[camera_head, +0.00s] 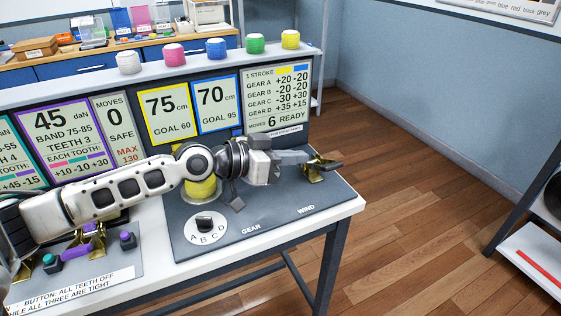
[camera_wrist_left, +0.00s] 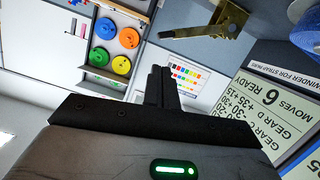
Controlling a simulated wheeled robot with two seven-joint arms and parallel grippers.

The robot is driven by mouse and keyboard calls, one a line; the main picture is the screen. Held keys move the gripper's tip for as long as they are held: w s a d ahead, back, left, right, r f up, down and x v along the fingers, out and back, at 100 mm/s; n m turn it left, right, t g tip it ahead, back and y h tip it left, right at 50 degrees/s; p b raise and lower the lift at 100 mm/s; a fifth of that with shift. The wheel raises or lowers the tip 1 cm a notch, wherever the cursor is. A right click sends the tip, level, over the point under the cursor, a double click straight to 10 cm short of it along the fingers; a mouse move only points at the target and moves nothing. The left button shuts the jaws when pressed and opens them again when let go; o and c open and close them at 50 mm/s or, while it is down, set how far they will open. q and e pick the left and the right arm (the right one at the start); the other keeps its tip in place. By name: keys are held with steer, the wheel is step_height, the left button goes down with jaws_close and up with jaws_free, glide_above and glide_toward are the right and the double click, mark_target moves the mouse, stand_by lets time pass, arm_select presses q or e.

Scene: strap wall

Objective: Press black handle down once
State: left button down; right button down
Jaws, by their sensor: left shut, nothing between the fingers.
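The black handle (camera_head: 329,164) sits on a brass lever bracket (camera_head: 314,174) at the right end of the dark grey panel, above the word WIND. In the left wrist view the black handle (camera_wrist_left: 185,32) shows near the top, joined to its brass bracket (camera_wrist_left: 226,20). My left gripper (camera_head: 300,158) is shut and empty, reaching in from the left, its tips close to the lever. In the left wrist view its closed fingers (camera_wrist_left: 161,85) appear apart from the handle; I cannot tell the exact gap. My right gripper is out of view.
A GEAR dial (camera_head: 206,229) marked A to D is on the panel. A yellow spool (camera_head: 201,188) stands partly behind my arm. Display boards (camera_head: 275,98) rise behind the panel, with several coloured spools on top. Right of the table is open wooden floor (camera_head: 420,220).

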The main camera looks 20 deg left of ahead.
arm_select(q)
steer(key=b+v, duration=0.1)
steer(key=v, duration=0.2)
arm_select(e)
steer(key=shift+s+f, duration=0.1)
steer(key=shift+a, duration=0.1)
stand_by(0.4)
